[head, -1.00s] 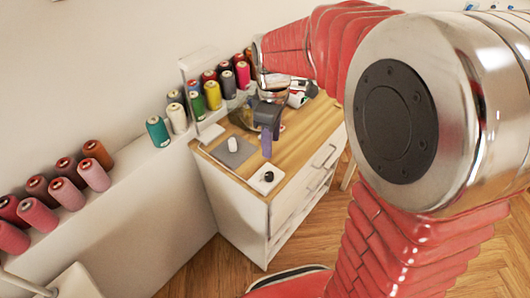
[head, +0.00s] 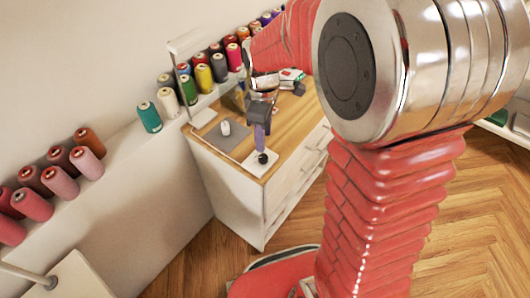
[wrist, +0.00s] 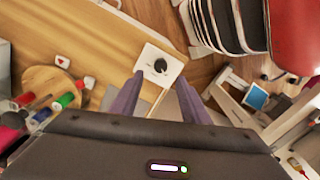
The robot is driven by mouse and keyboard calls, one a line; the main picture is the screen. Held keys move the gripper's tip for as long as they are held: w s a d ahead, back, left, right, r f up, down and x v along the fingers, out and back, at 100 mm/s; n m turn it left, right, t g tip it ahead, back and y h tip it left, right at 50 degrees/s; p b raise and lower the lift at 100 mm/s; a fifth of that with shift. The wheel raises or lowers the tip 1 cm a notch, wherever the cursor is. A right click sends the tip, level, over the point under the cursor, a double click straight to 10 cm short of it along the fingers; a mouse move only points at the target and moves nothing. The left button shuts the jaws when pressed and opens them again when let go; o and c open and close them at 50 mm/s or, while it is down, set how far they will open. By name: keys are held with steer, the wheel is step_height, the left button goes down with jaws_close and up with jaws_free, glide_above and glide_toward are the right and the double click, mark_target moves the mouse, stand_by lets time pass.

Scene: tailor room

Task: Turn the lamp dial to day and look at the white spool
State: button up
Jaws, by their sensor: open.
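The black lamp dial (head: 263,158) sits on a white square plate (head: 249,166) at the near corner of the wooden cabinet top. It also shows in the wrist view (wrist: 160,66), just beyond my fingertips. My gripper (head: 260,138) is above the plate, fingers pointing down near the dial; the wrist view shows them apart with nothing between. I cannot tell whether they touch the dial. The small white spool (head: 225,128) stands on a grey mat (head: 221,141) left of my gripper. The slim white lamp (head: 190,42) rises behind the mat. The dial's marks are too small to read.
Several coloured thread cones (head: 203,77) line the ledge behind and left of the cabinet. The cabinet's drawer front (head: 285,198) drops to the wooden floor. In the wrist view, a round wooden board (wrist: 47,84) with small items lies at left.

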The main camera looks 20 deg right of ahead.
mark_target(264, 156)
step_height(264, 156, down, 8)
steer(key=shift+f, duration=0.25)
steer(key=shift+c, duration=0.7)
